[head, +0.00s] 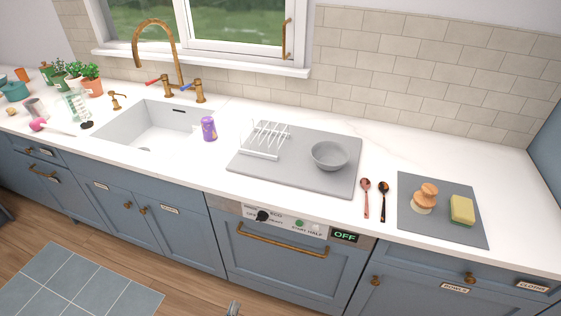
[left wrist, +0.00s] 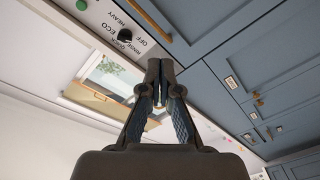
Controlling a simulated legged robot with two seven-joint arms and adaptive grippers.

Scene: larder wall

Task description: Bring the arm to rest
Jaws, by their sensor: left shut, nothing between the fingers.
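My left gripper (head: 233,308) shows only as a small grey tip at the bottom edge of the head view, in front of the dishwasher and low over the floor. In the left wrist view my left gripper (left wrist: 159,68) is shut, its fingertips together with nothing between them. It is apart from the blue cabinet fronts (left wrist: 215,60) in that view. The rest of my left arm is hidden in the head view. My right gripper is in neither view.
The dishwasher (head: 290,268) has a brass handle and a panel reading OFF.

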